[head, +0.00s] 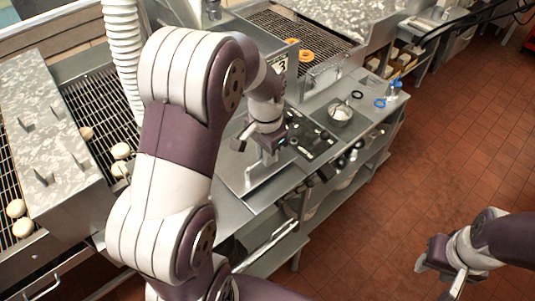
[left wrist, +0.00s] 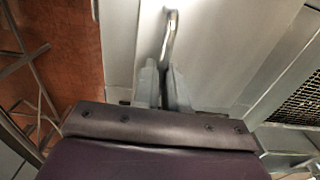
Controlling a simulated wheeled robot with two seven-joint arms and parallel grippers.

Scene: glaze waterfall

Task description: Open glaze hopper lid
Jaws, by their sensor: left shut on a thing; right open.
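The glaze hopper lid looks to be the flat pale metal panel (left wrist: 220,45) in the left wrist view. A shiny bar handle (left wrist: 170,38) stands on it. My left gripper (left wrist: 164,75) is shut on this handle, with one finger on each side. In the head view my left gripper (head: 267,145) is over the steel counter, and my own arm hides part of the panel. I cannot tell from these frames whether the lid is raised. My right gripper (head: 442,272) is open and empty, over the red tiled floor at the lower right.
A wire-mesh conveyor (head: 102,110) carries pale round pieces at the left. Another mesh belt (head: 300,38) holds orange rings at the back. The tiled floor (head: 450,140) at right is clear.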

